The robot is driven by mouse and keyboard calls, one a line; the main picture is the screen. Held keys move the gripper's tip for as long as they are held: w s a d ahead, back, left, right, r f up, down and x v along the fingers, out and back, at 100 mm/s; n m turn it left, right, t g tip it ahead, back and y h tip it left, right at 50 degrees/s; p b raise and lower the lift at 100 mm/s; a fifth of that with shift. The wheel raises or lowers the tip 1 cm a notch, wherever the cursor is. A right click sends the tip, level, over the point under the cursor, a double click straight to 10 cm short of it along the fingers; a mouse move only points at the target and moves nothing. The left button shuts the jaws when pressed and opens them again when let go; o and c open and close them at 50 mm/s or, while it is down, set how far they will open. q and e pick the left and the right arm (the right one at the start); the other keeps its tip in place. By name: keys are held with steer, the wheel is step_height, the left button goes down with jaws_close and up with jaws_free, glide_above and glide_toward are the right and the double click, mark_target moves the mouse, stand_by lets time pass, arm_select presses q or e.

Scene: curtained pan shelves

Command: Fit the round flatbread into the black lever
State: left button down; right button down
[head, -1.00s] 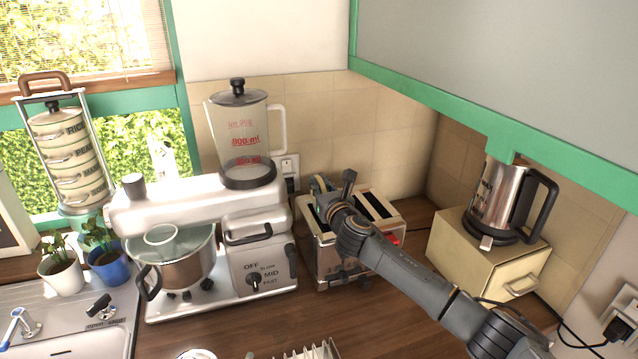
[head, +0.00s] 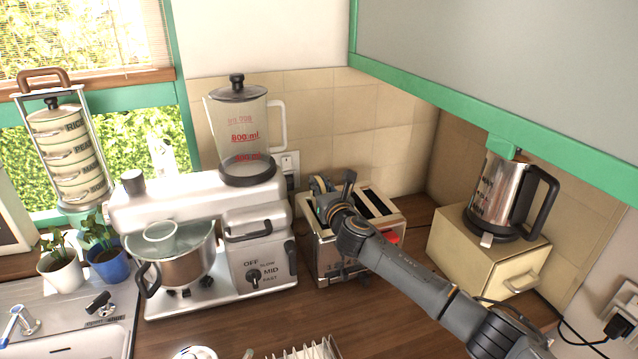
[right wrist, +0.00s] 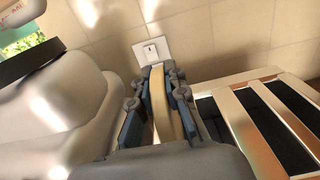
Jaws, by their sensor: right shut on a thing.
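The round flatbread (right wrist: 159,104) is seen edge-on as a tan band between the fingers of my right gripper (right wrist: 158,100) in the right wrist view. The gripper is shut on it and holds it upright. In the head view, the right gripper (head: 335,187) is over the left part of a metal toaster (head: 322,255), with the flatbread's pale edge (head: 319,184) just showing. The toaster's dark slots (right wrist: 265,118) lie right of the gripper in the wrist view. Whether the flatbread's lower edge is inside a slot is hidden. I cannot clearly make out a black lever. My left gripper is not in view.
A white stand mixer (head: 165,205) with a jug (head: 240,135) stands close left of the toaster. A steel kettle (head: 500,200) sits on a cream box (head: 475,255) to the right. A green-edged cupboard (head: 500,115) hangs above. Some wooden counter (head: 375,325) in front is bare.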

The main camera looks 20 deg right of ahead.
steer(key=shift+f+b, duration=1.7)
steer(key=shift+f, duration=0.55)
steer(key=c, duration=1.5)
jaws_free()
steer(key=shift+c, duration=0.2)
steer(key=shift+o, duration=1.3)
steer(key=shift+f, duration=0.1)
steer(key=shift+s, duration=0.15)
steer(key=shift+s+f, duration=0.15)
steer(key=shift+s, duration=0.45)
steer(key=s, duration=1)
steer(key=shift+s+d+r, duration=0.25)
steer(key=shift+s+r, duration=0.05)
steer(key=shift+r, duration=0.1)
